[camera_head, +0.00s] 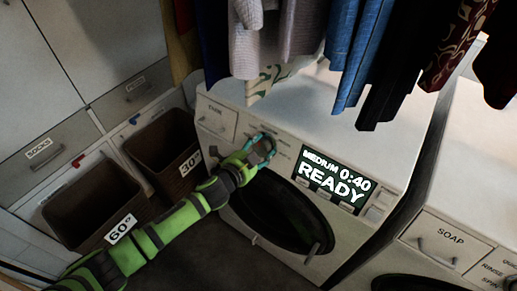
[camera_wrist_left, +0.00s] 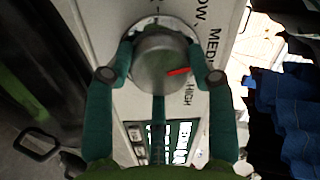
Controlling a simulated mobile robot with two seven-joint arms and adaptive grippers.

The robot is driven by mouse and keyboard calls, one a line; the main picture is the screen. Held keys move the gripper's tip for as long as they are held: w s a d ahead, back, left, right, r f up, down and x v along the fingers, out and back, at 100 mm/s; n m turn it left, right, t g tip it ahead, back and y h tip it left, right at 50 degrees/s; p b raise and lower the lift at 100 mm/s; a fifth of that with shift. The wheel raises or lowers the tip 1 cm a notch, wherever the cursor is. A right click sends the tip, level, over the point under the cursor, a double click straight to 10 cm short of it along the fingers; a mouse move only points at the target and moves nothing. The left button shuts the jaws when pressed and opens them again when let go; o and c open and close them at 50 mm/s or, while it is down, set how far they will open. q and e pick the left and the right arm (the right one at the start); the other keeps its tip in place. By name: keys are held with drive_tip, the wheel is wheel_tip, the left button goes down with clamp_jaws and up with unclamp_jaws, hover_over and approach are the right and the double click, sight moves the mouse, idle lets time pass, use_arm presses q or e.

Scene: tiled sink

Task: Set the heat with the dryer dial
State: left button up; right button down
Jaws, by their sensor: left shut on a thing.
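The dryer (camera_head: 290,120) shows in the head view, with a lit display (camera_head: 334,181) that reads MEDIUM 0:40 READY. My left gripper (camera_head: 265,139) is at the dryer's front panel, left of the display. In the left wrist view, the round metal dial (camera_wrist_left: 158,58) sits between the two teal fingers, and my left gripper (camera_wrist_left: 160,68) is shut on it. The dial's red mark points right, near the end of the label MEDIUM and above HIGH. Part of the word LOW shows farther up. My right gripper is in neither view.
Clothes (camera_head: 360,50) hang above the dryer. The dryer's round door (camera_head: 285,212) is below the panel. Two brown baskets, marked 60° (camera_head: 92,205) and 30° (camera_head: 160,140), stand at the left. A second machine (camera_head: 465,215) with a SOAP drawer stands at the right.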

use_arm(q)
drive_tip(key=m, duration=0.4)
drive_tip(key=shift+d+r, duration=0.25)
drive_tip(key=shift+r, duration=0.05)
drive_tip(key=m+h, duration=0.1)
drive_tip(key=m, duration=0.3)
drive_tip(key=shift+f+m, duration=0.15)
drive_tip(key=shift+m, duration=0.15)
drive_tip(key=shift+s+a+f+m, duration=0.1)
drive_tip(key=shift+m, duration=0.8)
drive_tip(key=shift+f+m, duration=0.1)
drive_tip(key=shift+m, duration=0.8)
drive_tip(key=shift+s+f, duration=0.1)
drive_tip(key=shift+f, duration=0.05)
drive_tip(key=o, duration=1.2)
drive_tip(key=shift+c, duration=0.2)
